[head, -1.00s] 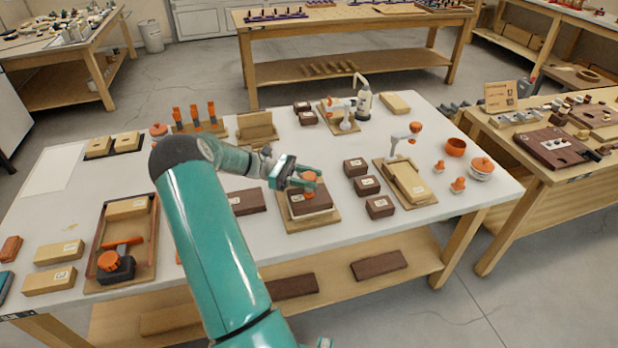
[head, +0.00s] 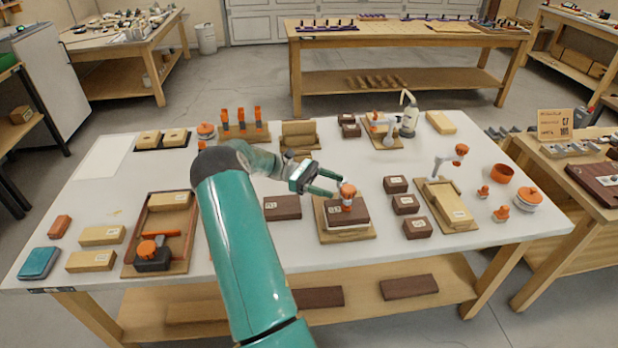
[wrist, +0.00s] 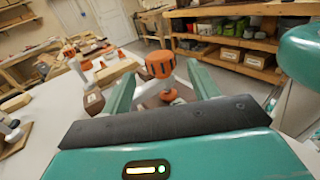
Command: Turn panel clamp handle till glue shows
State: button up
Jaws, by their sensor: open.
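The panel clamp's orange handle (head: 348,190) stands upright above a dark brown panel (head: 338,215) with a small white label, on a tan board (head: 330,237). A pale band shows along the panel's lower front edge; I cannot tell whether it is glue. My gripper (head: 338,187) is open, coming from the left, with its fingertips close to the handle. In the wrist view the ribbed orange handle (wrist: 161,64) appears between the two teal fingers. A smaller orange part (wrist: 168,95) shows below it. Contact cannot be made out.
Several dark blocks (head: 405,204) stand just right of the board. Beyond them is another board with a light panel and an orange-knobbed clamp (head: 461,149). A tray with an orange-handled tool (head: 153,250) lies at left. The bench's right front corner is clear.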

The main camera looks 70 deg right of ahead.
jog(key=w, duration=0.8)
jog(key=shift+d, duration=0.25)
jog(key=shift+r, duration=0.1)
dwell(0.6)
